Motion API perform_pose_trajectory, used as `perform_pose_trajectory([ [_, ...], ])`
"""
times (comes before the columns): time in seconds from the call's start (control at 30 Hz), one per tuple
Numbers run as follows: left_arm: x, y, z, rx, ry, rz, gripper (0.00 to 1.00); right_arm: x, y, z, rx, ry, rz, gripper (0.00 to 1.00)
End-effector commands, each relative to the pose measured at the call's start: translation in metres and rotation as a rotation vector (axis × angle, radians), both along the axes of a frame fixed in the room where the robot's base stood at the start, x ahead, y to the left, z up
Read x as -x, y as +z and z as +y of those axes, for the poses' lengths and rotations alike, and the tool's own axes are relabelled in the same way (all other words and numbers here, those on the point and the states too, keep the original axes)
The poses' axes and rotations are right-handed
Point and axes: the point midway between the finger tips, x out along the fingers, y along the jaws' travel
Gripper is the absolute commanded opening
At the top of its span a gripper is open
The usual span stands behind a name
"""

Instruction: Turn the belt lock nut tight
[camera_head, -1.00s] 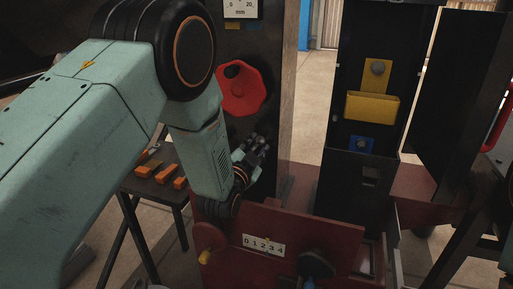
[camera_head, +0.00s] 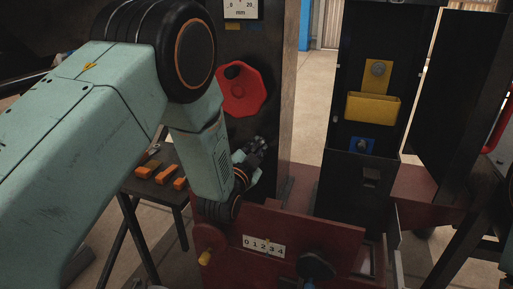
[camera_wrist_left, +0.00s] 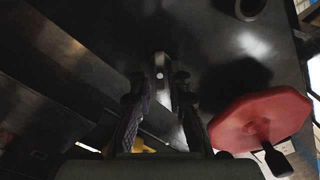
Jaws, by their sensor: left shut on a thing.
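My left gripper (camera_head: 258,148) reaches in front of the dark upright panel of the press, below the red handwheel. In the left wrist view its two ridged fingers (camera_wrist_left: 161,88) point at the dark panel, with a small metal piece with a bright spot (camera_wrist_left: 159,73) between their tips. The gripper is shut on this piece, which sits where a lock nut could be; its shape is too dark to make out, and in the head view the fingers hide it. My right gripper is in neither view.
The red handwheel (camera_head: 241,90) is just above the gripper; in the left wrist view it is close on the right (camera_wrist_left: 261,118). A red panel with a number plate (camera_head: 263,246) and a black knob (camera_head: 315,265) lies below. Orange-handled tools rest on a side table (camera_head: 159,188). A yellow bin (camera_head: 372,107) hangs at right.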

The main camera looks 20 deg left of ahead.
Motion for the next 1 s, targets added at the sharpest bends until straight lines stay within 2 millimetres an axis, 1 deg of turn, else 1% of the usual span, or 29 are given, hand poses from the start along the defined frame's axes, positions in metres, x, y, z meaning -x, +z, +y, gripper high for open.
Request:
perform_pose_trajectory([
  [0.27, -0.001, 0.002, -0.001, -0.181, -0.003, -0.012, 0.0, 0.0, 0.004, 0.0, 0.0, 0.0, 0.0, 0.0],
  [1.0, -0.002, 0.001, -0.002, -0.883, -0.001, -0.04, 0.0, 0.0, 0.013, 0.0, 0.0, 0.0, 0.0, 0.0],
])
